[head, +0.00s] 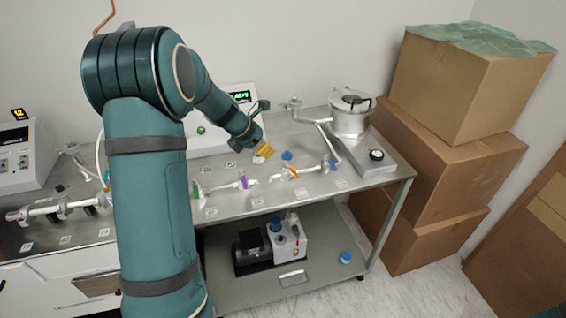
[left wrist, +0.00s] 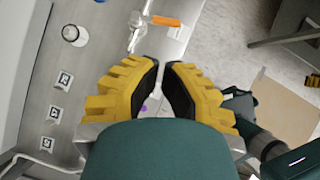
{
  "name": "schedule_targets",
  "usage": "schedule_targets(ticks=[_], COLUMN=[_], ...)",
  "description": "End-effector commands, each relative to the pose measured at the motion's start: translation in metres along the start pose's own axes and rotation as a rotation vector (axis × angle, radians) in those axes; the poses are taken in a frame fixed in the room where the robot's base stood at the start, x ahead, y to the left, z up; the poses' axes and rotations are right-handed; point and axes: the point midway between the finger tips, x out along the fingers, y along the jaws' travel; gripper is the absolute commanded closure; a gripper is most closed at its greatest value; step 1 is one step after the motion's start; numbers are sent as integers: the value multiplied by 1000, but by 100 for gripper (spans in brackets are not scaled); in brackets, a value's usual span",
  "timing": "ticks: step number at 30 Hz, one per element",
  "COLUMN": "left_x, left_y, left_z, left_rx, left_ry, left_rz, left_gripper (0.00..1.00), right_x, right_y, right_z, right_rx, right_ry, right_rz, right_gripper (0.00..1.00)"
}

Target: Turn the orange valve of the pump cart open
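The orange valve handle (head: 294,172) sits on a clear glass line on the steel cart top (head: 320,204). In the left wrist view the orange handle (left wrist: 166,21) lies crosswise near the top, beyond my fingertips. My left gripper (head: 264,151), with yellow ribbed fingers, hangs above the cart, behind and left of the orange valve, and does not touch it. In the left wrist view the fingertips (left wrist: 162,66) are close together with a narrow empty gap.
A purple valve (head: 243,182) and a green valve (head: 197,190) lie left of the orange one, a blue valve (head: 333,165) right. A metal vessel (head: 350,118) stands at the back right. A pump (head: 287,242) sits on the lower shelf. Cardboard boxes (head: 437,160) stand right.

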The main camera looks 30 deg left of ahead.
Motion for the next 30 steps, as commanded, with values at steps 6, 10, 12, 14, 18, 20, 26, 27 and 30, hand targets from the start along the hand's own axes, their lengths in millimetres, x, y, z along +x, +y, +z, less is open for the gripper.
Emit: schedule_targets(ticks=[6,10,12,14,18,20,26,27,30], left_x=[28,54,68,79,105,114,134,136,139], left_y=[-1,-1,-1,-1,-1,-1,0,0,-1], left_z=[-2,-3,-2,-2,-2,-2,-1,-1,0], left_rx=[-3,-3,-2,-3,-1,-2,-1,-1,-1], left_ry=[2,3,3,2,2,2,1,0,0], left_rz=[-4,-3,-4,-4,-3,-3,-2,-1,-1], left_gripper=[100,100,100,100,100,100,100,100,100], right_x=[8,14,17,19,24,26,29,29,29], right_y=[3,5,6,7,8,9,10,10,10], right_z=[1,2,2,3,3,4,4,4,4], right_rx=[0,1,1,0,0,0,0,0,0], right_ry=[-1,-1,-1,-1,-1,-1,-1,-1,-1], right_rz=[1,3,3,4,5,5,6,6,6], right_gripper=[60,60,60,60,60,60,60,60,60])
